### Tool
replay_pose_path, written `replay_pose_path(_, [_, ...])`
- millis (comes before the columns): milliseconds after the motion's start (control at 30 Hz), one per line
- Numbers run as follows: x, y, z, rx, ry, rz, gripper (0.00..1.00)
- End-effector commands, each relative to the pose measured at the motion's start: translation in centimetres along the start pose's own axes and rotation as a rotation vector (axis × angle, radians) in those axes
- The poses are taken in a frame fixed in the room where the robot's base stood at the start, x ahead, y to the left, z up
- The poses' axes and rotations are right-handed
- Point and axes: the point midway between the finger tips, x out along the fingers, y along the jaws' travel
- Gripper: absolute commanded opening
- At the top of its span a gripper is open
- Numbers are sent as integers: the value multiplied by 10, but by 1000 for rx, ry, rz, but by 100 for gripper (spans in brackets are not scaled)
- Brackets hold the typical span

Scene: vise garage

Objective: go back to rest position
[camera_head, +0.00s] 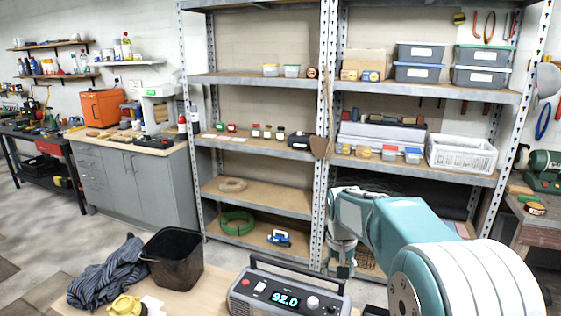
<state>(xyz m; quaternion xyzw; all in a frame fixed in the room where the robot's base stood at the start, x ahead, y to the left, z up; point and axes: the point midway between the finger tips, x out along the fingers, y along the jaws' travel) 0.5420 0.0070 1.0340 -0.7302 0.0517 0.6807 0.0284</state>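My teal and white arm comes in from the lower right and reaches forward over the near table. My gripper (341,268) hangs down at the arm's far end, above and behind the right end of a grey device. It is small and partly dark in the picture, so its finger opening is not clear. I see nothing plainly held in it.
The grey device (244,300), with a lit 92.0 display, stands on the near table (208,292). A black bin (174,259), a dark striped cloth (108,274) and a yellow item (125,305) lie left. Metal shelving (262,196) stands behind; open floor is left.

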Motion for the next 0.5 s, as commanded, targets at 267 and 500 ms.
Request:
replay_pose_path(267, [-49,10,49,-19,81,-17,69])
replay_pose_path(500, [-78,17,94,-36,147,-29,69])
